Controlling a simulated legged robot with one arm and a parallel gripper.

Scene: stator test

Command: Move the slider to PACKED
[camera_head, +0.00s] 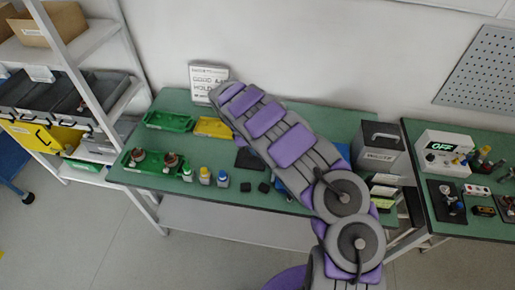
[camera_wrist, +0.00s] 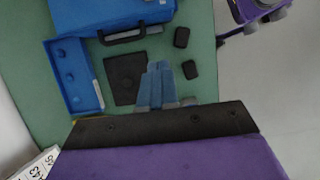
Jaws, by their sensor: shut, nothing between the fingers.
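A white board (camera_head: 209,84) with black lettering stands at the back edge of the green table. Its lower right is covered by my arm. The lettering is too small to read surely, and I cannot make out a slider or the word PACKED. A white piece with dark lettering (camera_wrist: 38,165) shows at the lower left of the wrist view; I cannot tell if it is the same board. My gripper (camera_wrist: 158,70) shows in the wrist view with its blue-grey fingers together and empty, over the table beside a black pad. In the head view my arm hides it.
A blue case (camera_wrist: 115,15), a blue tray (camera_wrist: 75,75), a black pad (camera_wrist: 125,77) and two small black blocks (camera_wrist: 189,69) lie below. Green bins (camera_head: 168,121), a yellow bin (camera_head: 213,127) and small bottles (camera_head: 205,175) stand left. A grey box (camera_head: 378,148) stands right.

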